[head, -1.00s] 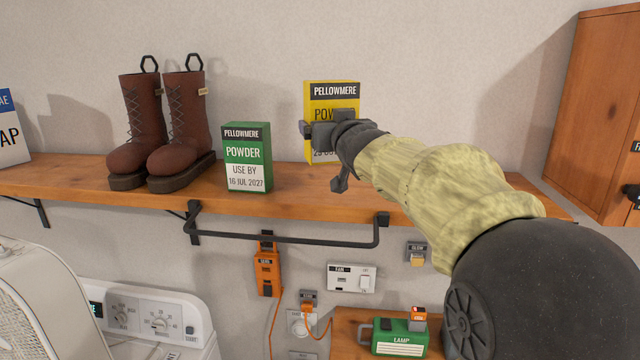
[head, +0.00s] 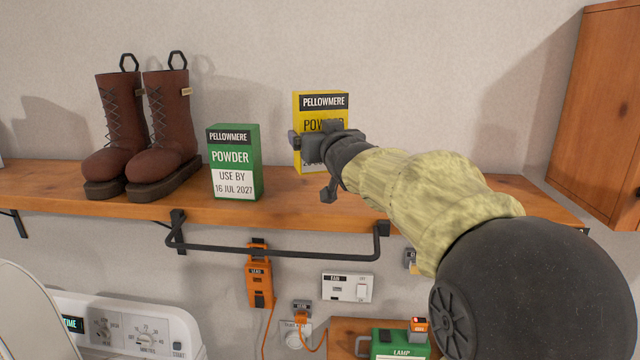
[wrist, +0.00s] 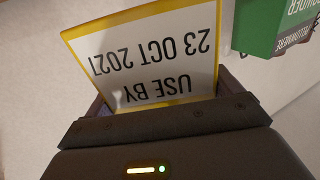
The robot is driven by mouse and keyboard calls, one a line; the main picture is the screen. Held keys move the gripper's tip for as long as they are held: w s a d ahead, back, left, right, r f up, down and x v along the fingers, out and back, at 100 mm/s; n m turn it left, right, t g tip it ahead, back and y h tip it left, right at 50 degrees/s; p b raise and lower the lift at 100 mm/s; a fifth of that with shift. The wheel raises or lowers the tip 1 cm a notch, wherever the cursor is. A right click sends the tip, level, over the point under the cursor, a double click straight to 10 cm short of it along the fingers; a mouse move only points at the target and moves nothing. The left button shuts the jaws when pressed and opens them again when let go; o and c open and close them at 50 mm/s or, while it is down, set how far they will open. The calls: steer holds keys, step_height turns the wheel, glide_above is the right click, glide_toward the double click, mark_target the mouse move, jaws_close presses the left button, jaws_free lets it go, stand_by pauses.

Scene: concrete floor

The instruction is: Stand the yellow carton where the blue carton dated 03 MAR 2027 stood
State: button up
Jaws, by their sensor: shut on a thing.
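The yellow carton (head: 322,101) is upright at the shelf in the head view, right of the green carton. My gripper (head: 318,146) is shut on it from the front and hides its lower middle. In the wrist view the yellow carton (wrist: 150,55) sits between the fingers of my gripper (wrist: 165,100); its white label reads USE BY 23 OCT 2027, upside down. I cannot tell whether its base touches the shelf. No blue carton dated 03 MAR 2027 is in view.
The wooden shelf (head: 290,208) also bears a green powder carton (head: 234,162), dated 16 JUL 2027, and brown boots (head: 145,130). The green carton shows in the wrist view (wrist: 268,25). Shelf right of the yellow carton is partly behind my arm. A wooden cabinet (head: 585,110) hangs at right.

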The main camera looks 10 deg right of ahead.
mark_target(322, 171)
steer(key=shift+f, duration=1.6)
steer(key=shift+f+p, duration=0.45)
steer(key=shift+f, duration=1.4)
steer(key=shift+s+f, duration=0.1)
steer(key=o, duration=1)
steer(key=shift+f, duration=0.1)
steer(key=shift+s+b, duration=0.45)
steer(key=shift+s, duration=0.05)
steer(key=s+b, duration=0.4)
steer(key=s, duration=0.7)
steer(key=shift+d, duration=0.45)
